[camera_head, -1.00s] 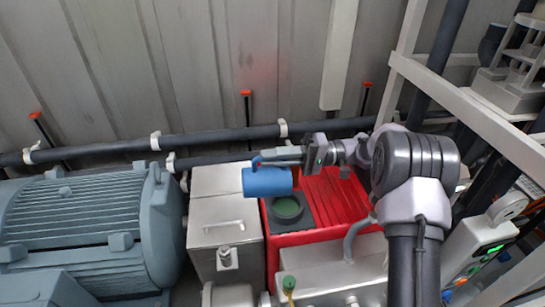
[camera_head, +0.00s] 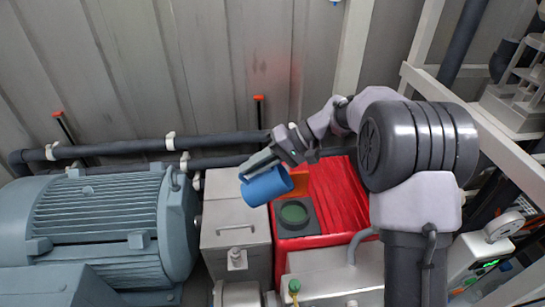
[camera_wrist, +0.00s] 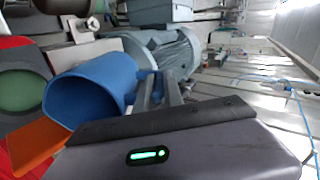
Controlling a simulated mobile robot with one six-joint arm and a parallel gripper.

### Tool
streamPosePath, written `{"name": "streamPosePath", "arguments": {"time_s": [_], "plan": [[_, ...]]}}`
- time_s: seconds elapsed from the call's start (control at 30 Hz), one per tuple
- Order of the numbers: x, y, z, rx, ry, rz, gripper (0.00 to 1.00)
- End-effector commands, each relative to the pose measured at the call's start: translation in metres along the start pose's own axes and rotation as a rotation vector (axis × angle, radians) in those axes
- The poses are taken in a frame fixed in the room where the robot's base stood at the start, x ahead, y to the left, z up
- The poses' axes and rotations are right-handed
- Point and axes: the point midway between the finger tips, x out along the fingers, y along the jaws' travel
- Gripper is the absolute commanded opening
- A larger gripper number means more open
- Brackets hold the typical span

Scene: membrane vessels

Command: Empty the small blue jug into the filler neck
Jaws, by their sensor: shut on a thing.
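The small blue jug (camera_head: 266,186) is tilted on its side, its open mouth towards lower right, just left of and above the filler neck. My gripper (camera_head: 258,162) is shut on the jug's handle side. The wrist view shows the jug (camera_wrist: 90,90) with its wide mouth towards the camera; its inside looks blue and no liquid can be made out. The filler neck (camera_head: 294,212) is a round opening with a green inside in a dark square collar on a red box. Its green disc also shows in the wrist view (camera_wrist: 17,92). Jug and neck appear apart.
A metal box with a handle (camera_head: 237,230) stands left of the red box (camera_head: 340,195). A large grey-blue motor (camera_head: 110,225) is further left. A pipe (camera_head: 110,148) runs along the wall behind. A white frame (camera_head: 480,118) stands at right.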

Motion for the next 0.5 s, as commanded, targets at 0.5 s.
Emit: {"name": "streamPosePath", "arguments": {"time_s": [0.5], "plan": [[0.024, 0.006, 0.000, -0.009, -0.121, 0.772, 0.00]]}}
